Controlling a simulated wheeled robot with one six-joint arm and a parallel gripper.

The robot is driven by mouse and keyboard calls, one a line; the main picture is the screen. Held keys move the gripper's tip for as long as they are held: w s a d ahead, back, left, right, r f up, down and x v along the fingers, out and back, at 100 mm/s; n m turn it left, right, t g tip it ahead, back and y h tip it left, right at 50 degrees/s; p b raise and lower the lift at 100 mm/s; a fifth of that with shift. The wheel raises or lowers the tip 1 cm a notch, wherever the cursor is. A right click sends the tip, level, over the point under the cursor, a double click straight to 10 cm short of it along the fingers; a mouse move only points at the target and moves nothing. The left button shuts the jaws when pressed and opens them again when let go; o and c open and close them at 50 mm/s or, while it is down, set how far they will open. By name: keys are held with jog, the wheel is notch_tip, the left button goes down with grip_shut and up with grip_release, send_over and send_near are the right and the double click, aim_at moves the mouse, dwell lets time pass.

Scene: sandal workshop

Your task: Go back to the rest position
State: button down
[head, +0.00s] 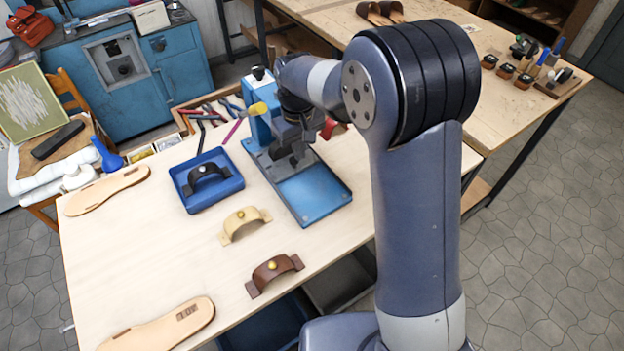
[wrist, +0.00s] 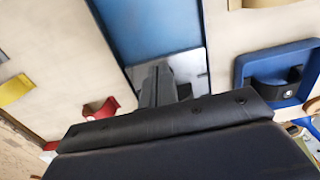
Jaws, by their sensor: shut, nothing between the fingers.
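My gripper (head: 290,160) hangs over the blue bench press in the head view, fingertips pointing down. It is shut and empty. In the wrist view its closed fingers (wrist: 158,85) stand before the press's blue base plate (wrist: 150,25). The press's base (head: 312,190) also shows in the head view, with its upright (head: 260,125) partly behind my arm. I cannot tell whether the fingertips touch the plate. My arm reaches out from the lower right.
The wooden workbench (head: 170,265) carries a blue tray (head: 222,192) with a black strap, a tan strap (head: 242,225), a brown strap (head: 272,270), and two soles. Pliers lie behind. A red piece (wrist: 100,108) lies near the gripper. A second bench (head: 520,100) stands at right.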

jog(key=shift+r, duration=0.4)
jog(key=shift+f, duration=0.15)
notch_tip(320, 180, down, 7)
jog(key=b, duration=0.5)
jog(key=shift+s+d+b, duration=0.1)
jog(key=shift+s+b, duration=0.05)
jog(key=shift+b, duration=0.15)
jog(key=shift+s+d, duration=0.35)
jog(key=shift+s, duration=0.15)
jog(key=shift+r, duration=0.25)
